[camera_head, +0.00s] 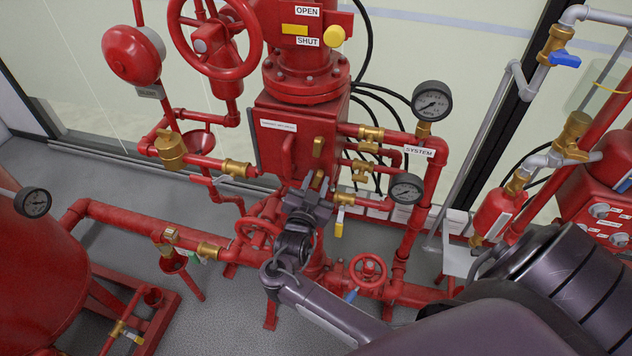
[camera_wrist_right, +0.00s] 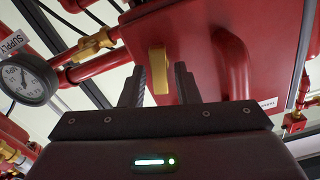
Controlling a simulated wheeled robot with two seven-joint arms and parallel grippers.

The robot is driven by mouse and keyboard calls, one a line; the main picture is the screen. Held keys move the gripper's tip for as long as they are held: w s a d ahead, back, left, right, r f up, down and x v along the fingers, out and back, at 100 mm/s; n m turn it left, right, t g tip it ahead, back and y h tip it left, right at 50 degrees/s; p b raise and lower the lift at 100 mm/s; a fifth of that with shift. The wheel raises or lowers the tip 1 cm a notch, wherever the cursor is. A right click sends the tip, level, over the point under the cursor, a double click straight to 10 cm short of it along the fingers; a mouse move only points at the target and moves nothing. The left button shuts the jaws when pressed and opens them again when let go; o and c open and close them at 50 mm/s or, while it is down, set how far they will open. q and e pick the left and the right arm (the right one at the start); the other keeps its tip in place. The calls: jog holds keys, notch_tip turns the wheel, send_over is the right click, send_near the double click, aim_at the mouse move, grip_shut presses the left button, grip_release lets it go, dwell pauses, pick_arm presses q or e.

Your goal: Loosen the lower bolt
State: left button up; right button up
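The red valve box (camera_head: 270,140) stands in the middle of the head view. An upper brass bolt (camera_head: 318,147) on its front is in plain sight. My right gripper (camera_head: 314,183) is just below it, at the lower part of the box front, where it partly covers the lower bolt. In the right wrist view one brass bolt (camera_wrist_right: 158,71), which looks like the lower one, stands upright between the two fingers of my right gripper (camera_wrist_right: 160,82). The fingers are open, with a narrow gap on each side of the bolt. My left gripper is not in view.
A red handle (camera_wrist_right: 233,62) bulges from the box beside the bolt. Brass fittings (camera_head: 366,133), the system gauge (camera_head: 432,101) and the supply gauge (camera_head: 406,188) are right of the box. A yellow-handled valve (camera_head: 339,222) and a red handwheel (camera_head: 367,270) are close to my right gripper.

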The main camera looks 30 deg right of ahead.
grip_shut()
jog(key=shift+n, duration=1.1)
jog(key=shift+o, duration=1.1)
grip_release()
